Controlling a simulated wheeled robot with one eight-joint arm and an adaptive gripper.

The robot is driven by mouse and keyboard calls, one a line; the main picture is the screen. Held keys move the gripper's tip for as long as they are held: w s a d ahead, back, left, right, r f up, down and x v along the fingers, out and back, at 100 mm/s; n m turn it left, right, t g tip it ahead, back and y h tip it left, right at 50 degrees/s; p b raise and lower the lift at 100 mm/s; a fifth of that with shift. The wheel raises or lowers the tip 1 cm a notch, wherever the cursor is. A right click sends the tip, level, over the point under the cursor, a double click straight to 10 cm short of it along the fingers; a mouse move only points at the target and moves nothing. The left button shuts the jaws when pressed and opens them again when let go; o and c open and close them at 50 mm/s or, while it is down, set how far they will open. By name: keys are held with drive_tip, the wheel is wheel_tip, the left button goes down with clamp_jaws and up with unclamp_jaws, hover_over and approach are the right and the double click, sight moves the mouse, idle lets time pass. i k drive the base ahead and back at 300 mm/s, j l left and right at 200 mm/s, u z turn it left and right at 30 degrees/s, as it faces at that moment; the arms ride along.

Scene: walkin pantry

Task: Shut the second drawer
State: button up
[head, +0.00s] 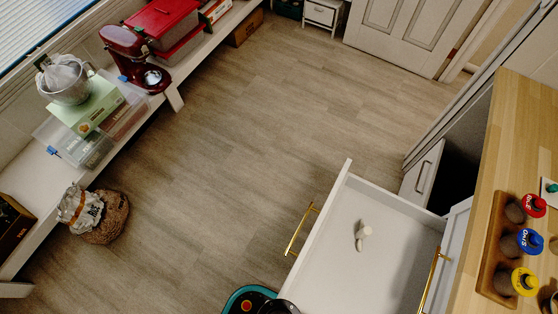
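A white drawer (347,172) stands pulled far out of the counter cabinet at the lower right. I take it to be the second drawer, though its place in the stack is hard to tell. The bottom of the picture cuts off the drawer's near side. Another gold handle (430,281) sits on the cabinet face by the drawer's inner end. My gripper is not in view.
A white panel with a dark handle (424,177) stands out beside a dark opening past the drawer. A wooden counter (520,130) holds a rack of colored-topped jars (506,245). A bench at left holds a red mixer (130,55). The middle floor (240,140) is clear.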

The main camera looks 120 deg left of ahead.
sight(329, 274)
drive_tip(key=u, duration=0.5)
drive_tip(key=k+u, duration=0.1)
drive_tip(key=u, duration=0.35)
drive_tip(key=l+u, duration=0.1)
drive_tip(key=u, duration=0.4)
drive_tip(key=k+u, duration=0.1)
drive_tip(key=u, duration=0.85)
drive_tip(key=k+j+u, duration=0.1)
drive_tip(key=u, duration=0.35)
drive_tip(key=k+j, duration=0.15)
drive_tip(key=k, duration=0.5)
